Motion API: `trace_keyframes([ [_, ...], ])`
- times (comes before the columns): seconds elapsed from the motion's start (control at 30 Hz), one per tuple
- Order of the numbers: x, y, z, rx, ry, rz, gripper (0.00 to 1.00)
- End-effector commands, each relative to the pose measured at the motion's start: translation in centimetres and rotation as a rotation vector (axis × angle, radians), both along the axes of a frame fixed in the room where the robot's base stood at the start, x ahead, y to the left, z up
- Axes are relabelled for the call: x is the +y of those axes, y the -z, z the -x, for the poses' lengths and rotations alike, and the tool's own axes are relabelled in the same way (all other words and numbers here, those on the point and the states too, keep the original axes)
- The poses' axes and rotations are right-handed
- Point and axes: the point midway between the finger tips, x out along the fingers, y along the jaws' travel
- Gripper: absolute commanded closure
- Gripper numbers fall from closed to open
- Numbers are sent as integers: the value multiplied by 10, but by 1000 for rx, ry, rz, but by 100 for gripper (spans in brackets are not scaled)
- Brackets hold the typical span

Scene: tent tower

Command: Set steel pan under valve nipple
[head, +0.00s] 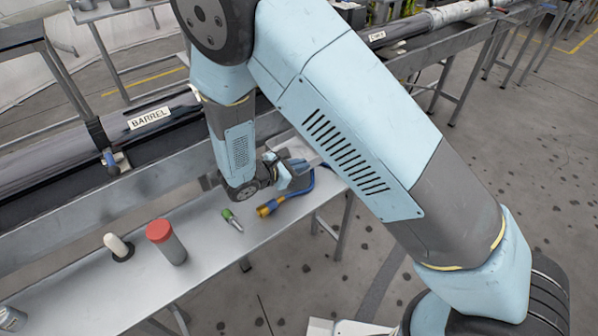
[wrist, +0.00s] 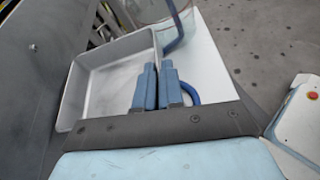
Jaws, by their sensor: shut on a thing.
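The steel pan (wrist: 108,72) is a shallow grey rectangular tray in the wrist view. My gripper (wrist: 157,75) is shut on its near right wall, with the blue fingers close together on either side of the rim. In the head view my gripper (head: 298,175) is over the far right end of the bench, and my arm hides most of the pan there. A small valve with a blue part (head: 109,160) sits at the lower side of the pipe marked BARREL, left of my gripper. Its nipple is too small to make out.
The steel bench (head: 215,262) carries a red-capped grey cylinder (head: 167,243), a white-topped piece (head: 118,247), a green-ended fitting (head: 232,220) and a blue hose with a yellow end (head: 268,208). A white sheet (wrist: 215,65) lies beside the pan. The bench's front middle is clear.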

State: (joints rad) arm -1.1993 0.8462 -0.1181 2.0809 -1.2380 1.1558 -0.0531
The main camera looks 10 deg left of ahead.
Motion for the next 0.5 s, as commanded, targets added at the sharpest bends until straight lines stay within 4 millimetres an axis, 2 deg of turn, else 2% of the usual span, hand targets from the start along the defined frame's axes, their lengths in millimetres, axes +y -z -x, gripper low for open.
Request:
trace_keyframes([
  [0.1, -1, 17, 1, 1, -2, 5, 100],
  [0.2, -1, 25, 1, 0, -1, 4, 100],
  [0.5, -1, 26, 1, 0, -1, 2, 100],
])
